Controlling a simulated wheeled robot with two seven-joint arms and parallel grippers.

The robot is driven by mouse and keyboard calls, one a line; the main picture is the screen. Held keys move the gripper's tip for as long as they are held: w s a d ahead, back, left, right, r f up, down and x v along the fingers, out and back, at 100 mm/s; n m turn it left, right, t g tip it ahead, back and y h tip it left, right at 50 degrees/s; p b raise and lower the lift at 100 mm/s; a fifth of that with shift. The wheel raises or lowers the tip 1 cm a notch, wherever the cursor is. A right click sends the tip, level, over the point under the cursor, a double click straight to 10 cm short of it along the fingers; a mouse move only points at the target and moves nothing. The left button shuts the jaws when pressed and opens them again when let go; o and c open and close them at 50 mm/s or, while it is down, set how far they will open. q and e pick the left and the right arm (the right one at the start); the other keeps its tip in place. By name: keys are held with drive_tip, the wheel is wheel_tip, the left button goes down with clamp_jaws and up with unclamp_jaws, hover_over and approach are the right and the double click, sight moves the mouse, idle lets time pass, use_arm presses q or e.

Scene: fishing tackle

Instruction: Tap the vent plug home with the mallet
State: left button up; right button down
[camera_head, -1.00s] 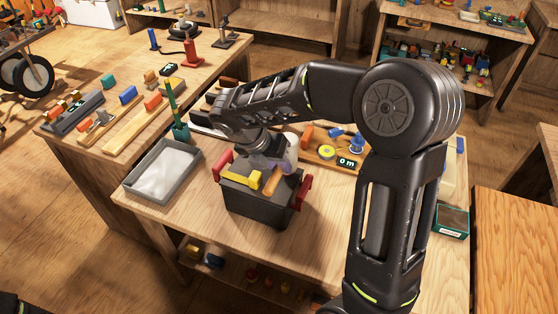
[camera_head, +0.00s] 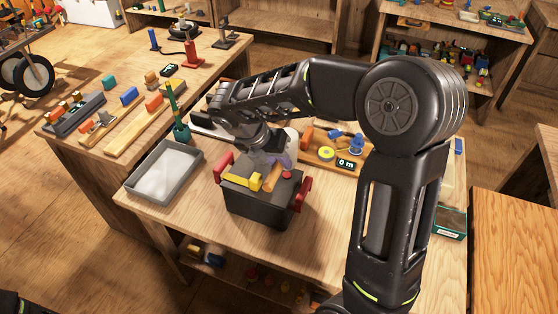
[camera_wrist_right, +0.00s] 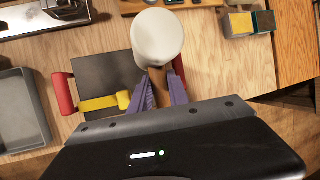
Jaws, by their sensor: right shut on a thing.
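A dark grey box (camera_head: 258,205) with red side handles and a yellow latch bar (camera_head: 262,181) stands on the bench. A small red knob (camera_head: 287,174), perhaps the vent plug, shows on its lid. My right gripper (camera_head: 277,162) is over the box, its purple fingers shut on the wooden handle (camera_wrist_right: 158,85) of the mallet. The pale mallet head (camera_wrist_right: 157,36) shows whole in the right wrist view, beyond the fingertips. In the head view my arm partly hides it. The knob cannot be made out in the wrist view. My left gripper is not in view.
A grey tray (camera_head: 165,174) lies left of the box, with a green cup (camera_head: 181,132) behind it. A wooden board with a yellow roll (camera_head: 326,153) and blue pieces is behind right. A green-edged box (camera_head: 451,222) sits at the right. The bench front is clear.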

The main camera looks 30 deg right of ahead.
drive_tip(key=shift+r, duration=0.15)
drive_tip(key=shift+r, duration=1.9)
drive_tip(key=shift+a, duration=0.1)
